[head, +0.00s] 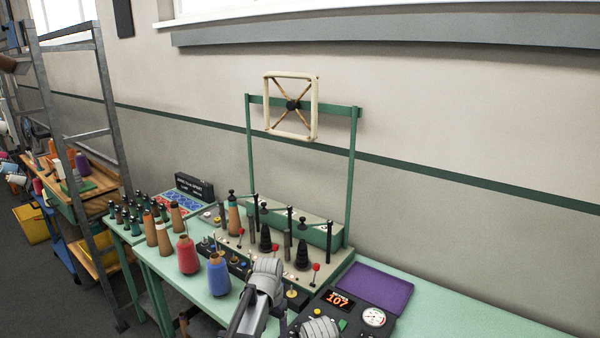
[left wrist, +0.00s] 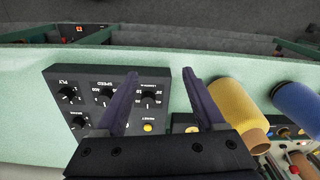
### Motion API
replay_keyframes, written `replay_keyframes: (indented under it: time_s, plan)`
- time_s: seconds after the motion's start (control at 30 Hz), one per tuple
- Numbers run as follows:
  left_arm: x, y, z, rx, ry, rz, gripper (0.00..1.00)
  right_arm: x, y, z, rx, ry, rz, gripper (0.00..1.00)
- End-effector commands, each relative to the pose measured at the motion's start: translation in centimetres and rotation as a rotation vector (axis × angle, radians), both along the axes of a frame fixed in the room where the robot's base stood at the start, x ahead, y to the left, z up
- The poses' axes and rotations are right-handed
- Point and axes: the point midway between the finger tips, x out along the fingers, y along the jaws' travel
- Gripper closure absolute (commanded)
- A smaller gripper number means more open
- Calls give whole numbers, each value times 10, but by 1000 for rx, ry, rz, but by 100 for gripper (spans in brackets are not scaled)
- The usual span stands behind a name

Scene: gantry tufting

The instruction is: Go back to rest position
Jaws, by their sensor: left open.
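My left gripper (left wrist: 160,78) is open in the left wrist view, with its two dark fingers apart and nothing between them. It hangs over the green bench, with a black knob panel (left wrist: 88,92) behind and to the left of its fingers. A yellow cone (left wrist: 238,106) and a blue cone (left wrist: 297,104) stand just right of the right finger. In the head view my grey arm links come in at the bottom middle, and the left fingers are not clearly seen there. My right gripper is not in view.
The green bench (head: 440,306) carries a red cone (head: 187,254), a blue cone (head: 218,275), a machine with a green frame (head: 351,180), and a gauge box (head: 372,318) showing 107. A purple pad (head: 375,287) lies behind it. The bench's right end is clear.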

Motion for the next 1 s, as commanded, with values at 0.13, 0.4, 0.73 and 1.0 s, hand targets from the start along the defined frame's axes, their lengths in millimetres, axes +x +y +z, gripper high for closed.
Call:
replay_keyframes:
  time_s: [0.13, 0.4, 0.73, 1.0]
  plan:
    - [-54, 38, 0, -5, -15, 159, 29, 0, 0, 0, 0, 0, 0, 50]
    - [-116, 78, 0, -15, -34, 377, 29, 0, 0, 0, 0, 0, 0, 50]
    - [-150, 63, -13, 7, -21, 398, 29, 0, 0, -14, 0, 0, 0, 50]
    - [-173, 20, -31, 58, 14, 270, 29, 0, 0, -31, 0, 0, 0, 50]
